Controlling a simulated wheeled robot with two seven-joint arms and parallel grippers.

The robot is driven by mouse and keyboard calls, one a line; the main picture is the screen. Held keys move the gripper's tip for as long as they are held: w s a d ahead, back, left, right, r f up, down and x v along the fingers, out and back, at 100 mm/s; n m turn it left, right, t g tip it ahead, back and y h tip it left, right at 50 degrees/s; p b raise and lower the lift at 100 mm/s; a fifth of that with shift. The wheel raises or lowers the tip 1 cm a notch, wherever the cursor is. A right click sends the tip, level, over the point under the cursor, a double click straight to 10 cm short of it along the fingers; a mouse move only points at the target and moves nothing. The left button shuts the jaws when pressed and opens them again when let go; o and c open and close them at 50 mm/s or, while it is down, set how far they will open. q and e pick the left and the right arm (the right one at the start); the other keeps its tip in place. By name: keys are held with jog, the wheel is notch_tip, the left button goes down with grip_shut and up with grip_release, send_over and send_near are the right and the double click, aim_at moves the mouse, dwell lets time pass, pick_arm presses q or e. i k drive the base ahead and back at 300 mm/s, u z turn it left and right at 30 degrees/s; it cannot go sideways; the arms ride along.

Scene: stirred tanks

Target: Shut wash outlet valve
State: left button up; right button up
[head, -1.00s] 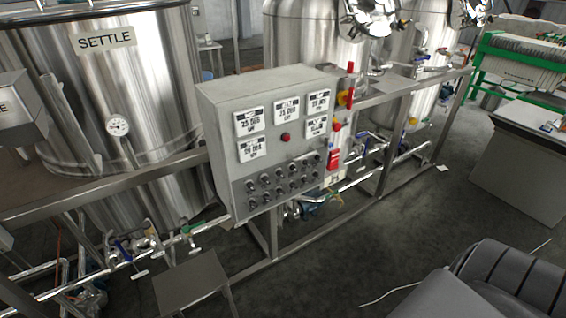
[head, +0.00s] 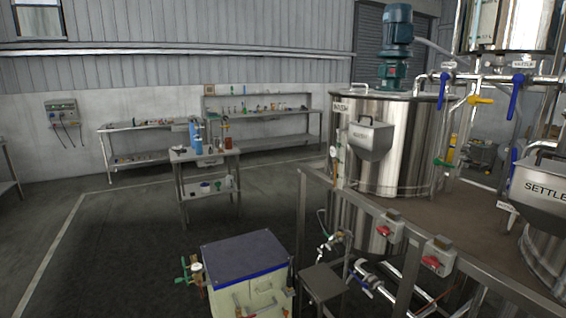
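No valve in the head view carries a label that I can read as wash outlet. A steel tank (head: 395,150) with a green motor on top stands right of centre; its small labels are too small to read. Low at its front are pipes with a small valve (head: 330,243) and a blue-handled valve (head: 361,268). Higher on the right are blue lever valves (head: 515,95) and a yellow lever (head: 480,100) on the pipework. Whether any valve is open or shut I cannot tell. Neither of my grippers is in view.
A steel frame (head: 405,270) with red-handled switch boxes (head: 437,257) runs along the front right. A cream box with a blue-edged lid (head: 245,258) and a small step (head: 322,283) stand before it. A trolley (head: 206,170) stands further back. The left floor is clear.

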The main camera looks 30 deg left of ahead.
aim_at(356, 277)
jog(key=u, duration=0.6)
jog(key=i, duration=0.45)
jog(key=u, duration=0.7)
jog(key=i, duration=1.4)
jog(key=z, duration=0.85)
